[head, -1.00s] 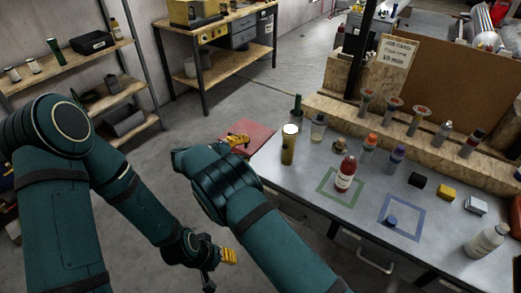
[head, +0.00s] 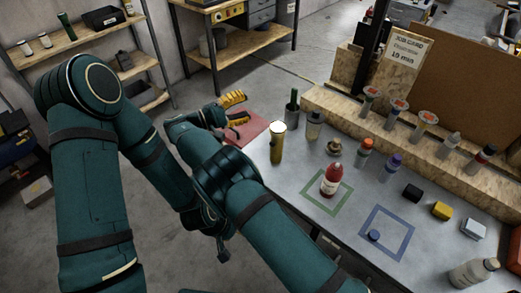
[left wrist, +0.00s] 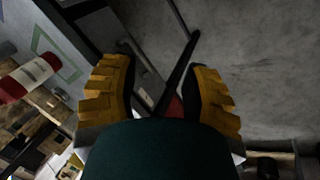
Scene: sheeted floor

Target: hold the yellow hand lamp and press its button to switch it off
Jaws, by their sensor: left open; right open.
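The yellow hand lamp (head: 277,146) stands upright on the grey workbench near its left edge, and its top end glows pale. I cannot make out its button. My right gripper (head: 236,108) is open and empty, just left of the lamp and apart from it, above a red surface. My left gripper is hidden behind my arms in the head view. In the left wrist view my left gripper (left wrist: 160,70) shows its two yellow fingers spread apart, with nothing between them.
A red-and-white bottle (head: 331,180) stands in a green square, right of the lamp. A grey bottle (head: 314,125) and a green holder (head: 291,108) stand close behind the lamp. A small blue piece (head: 373,236) lies in a blue square. A wooden rack (head: 400,125) lines the back.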

